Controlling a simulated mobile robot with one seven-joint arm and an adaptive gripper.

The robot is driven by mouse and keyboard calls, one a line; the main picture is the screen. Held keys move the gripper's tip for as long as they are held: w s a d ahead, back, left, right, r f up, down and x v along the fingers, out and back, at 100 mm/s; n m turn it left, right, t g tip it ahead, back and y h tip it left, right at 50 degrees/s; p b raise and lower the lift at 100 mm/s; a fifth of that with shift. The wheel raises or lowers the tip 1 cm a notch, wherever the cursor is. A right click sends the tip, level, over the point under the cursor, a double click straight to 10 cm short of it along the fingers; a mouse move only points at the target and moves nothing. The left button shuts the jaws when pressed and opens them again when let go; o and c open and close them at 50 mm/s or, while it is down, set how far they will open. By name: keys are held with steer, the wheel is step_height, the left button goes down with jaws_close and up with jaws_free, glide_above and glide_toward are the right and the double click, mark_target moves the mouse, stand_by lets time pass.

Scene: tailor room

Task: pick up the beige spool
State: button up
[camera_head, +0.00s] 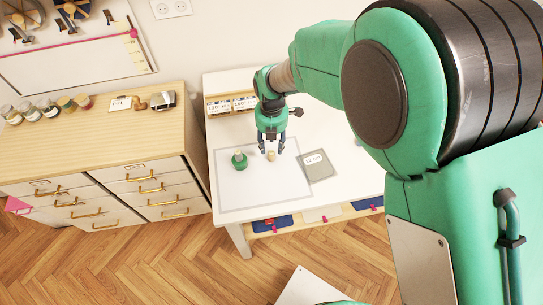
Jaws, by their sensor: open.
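A small beige spool (271,156) stands on the pale grey mat (245,193) on the white table. My gripper (270,149) is above and around the spool's place in the picture, pointing down, with its fingers apart on either side of it. The spool shows between the fingertips. I cannot tell from this one view how high the fingertips are above the mat. No contact with the spool is visible.
A green spool (239,161) stands just left of my gripper on the mat. Labelled boxes (231,105) stand behind. A wooden drawer cabinet (100,140) is at the left. The front of the mat is clear.

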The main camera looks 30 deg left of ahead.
mark_target(271, 152)
steer(key=shift+f, duration=0.2)
steer(key=shift+w+a+f+b, duration=0.1)
steer(key=shift+f+b, duration=0.3)
steer(key=shift+f, duration=2.2)
steer(key=c, duration=0.9)
